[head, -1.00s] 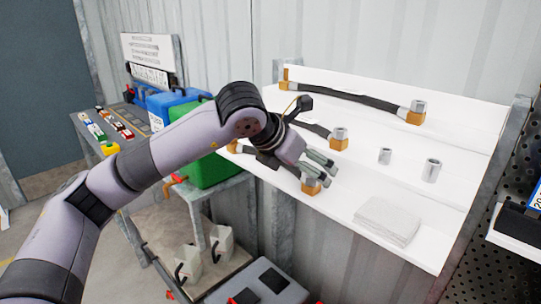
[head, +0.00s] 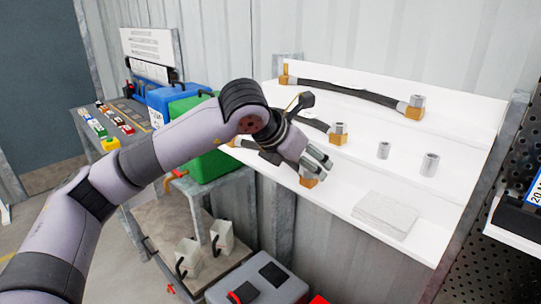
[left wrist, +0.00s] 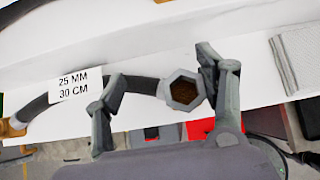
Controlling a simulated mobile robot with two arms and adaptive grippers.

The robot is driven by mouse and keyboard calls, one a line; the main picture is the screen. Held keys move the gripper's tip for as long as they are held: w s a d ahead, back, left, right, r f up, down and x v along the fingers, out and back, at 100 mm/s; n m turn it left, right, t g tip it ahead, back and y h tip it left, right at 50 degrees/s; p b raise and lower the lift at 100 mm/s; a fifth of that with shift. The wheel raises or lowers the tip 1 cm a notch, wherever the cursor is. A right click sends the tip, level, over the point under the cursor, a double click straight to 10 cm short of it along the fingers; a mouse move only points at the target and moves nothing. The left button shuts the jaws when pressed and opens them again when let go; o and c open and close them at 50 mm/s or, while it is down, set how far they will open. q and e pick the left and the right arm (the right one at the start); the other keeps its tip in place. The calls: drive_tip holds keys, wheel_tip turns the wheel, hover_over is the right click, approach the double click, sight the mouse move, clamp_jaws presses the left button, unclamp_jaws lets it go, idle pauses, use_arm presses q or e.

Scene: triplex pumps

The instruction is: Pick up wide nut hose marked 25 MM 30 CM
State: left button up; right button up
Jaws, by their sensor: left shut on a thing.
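The hose marked 25 MM 30 CM (left wrist: 143,91) lies along the lowest shelf step in the left wrist view. It has a white label (left wrist: 76,84), a wide grey hex nut (left wrist: 184,89) at its right end and an orange-brown fitting at its left. My left gripper (left wrist: 163,66) is shut on this hose near the nut, one finger on each side. In the head view my left gripper (head: 319,161) covers most of the hose. My right gripper is not in view.
A long hose (head: 350,92) lies on the top step, and another hose (head: 339,133) on the middle step behind my gripper. Two grey cylinders (head: 383,150) (head: 430,165) stand to the right. A folded cloth (head: 385,214) lies at front right. A green container (head: 205,160) stands left.

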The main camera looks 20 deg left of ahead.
use_arm(q)
drive_tip(key=shift+a+f, duration=0.1)
drive_tip(key=shift+f, duration=0.1)
clamp_jaws()
idle(0.3)
